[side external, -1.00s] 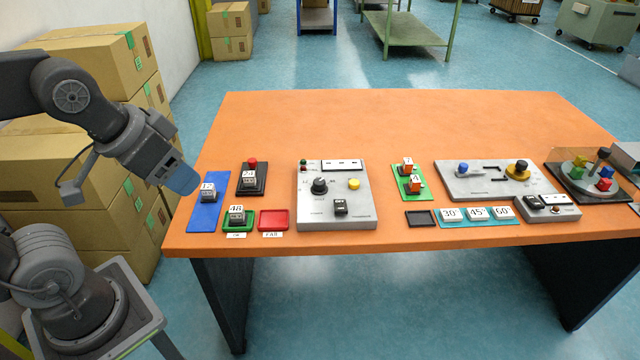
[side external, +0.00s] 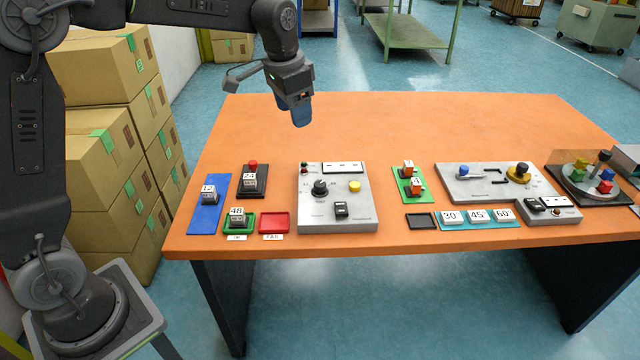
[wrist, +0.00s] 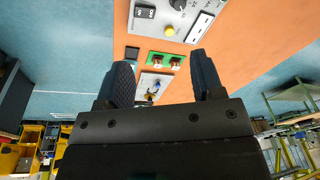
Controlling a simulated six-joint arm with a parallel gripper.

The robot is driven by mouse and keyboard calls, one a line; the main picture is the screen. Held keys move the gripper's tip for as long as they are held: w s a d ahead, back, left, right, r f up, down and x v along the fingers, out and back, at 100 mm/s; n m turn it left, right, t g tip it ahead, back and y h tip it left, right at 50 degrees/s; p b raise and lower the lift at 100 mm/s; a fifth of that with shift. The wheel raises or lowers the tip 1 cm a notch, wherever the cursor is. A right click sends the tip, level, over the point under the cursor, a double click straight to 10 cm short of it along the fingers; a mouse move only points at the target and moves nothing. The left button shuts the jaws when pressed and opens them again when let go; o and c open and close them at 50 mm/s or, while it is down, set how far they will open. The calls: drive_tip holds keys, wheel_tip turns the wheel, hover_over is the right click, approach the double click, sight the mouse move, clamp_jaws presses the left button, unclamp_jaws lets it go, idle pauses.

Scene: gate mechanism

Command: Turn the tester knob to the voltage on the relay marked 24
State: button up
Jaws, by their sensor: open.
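The tester (side external: 337,212) is a grey box on the orange table with a black round knob (side external: 320,187) at its left, a yellow button (side external: 354,186) and a black switch or small display (side external: 341,209). The relay marked 24 (side external: 249,181) sits on a black base with a red button behind it. My gripper (side external: 301,116) is in the air over the back of the table, behind and above the tester, touching nothing. In the wrist view my gripper (wrist: 160,82) has its fingers apart and nothing between them. The tester's knob (wrist: 178,4) shows partly at that view's top edge.
A relay marked 12 (side external: 209,195) stands on a blue mat, and one marked 48 (side external: 237,218) in a green tray. Green board (side external: 409,185) and lever panel (side external: 495,181) stand right. The table's back is clear.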

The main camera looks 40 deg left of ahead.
drive_tip(key=m+g, duration=0.2)
hover_over(320, 183)
wheel_tip(320, 183, down, 13)
wheel_tip(320, 183, down, 14)
drive_tip(key=shift+f, duration=0.1)
drive_tip(key=shift+c, duration=0.2)
drive_tip(key=c, duration=0.9)
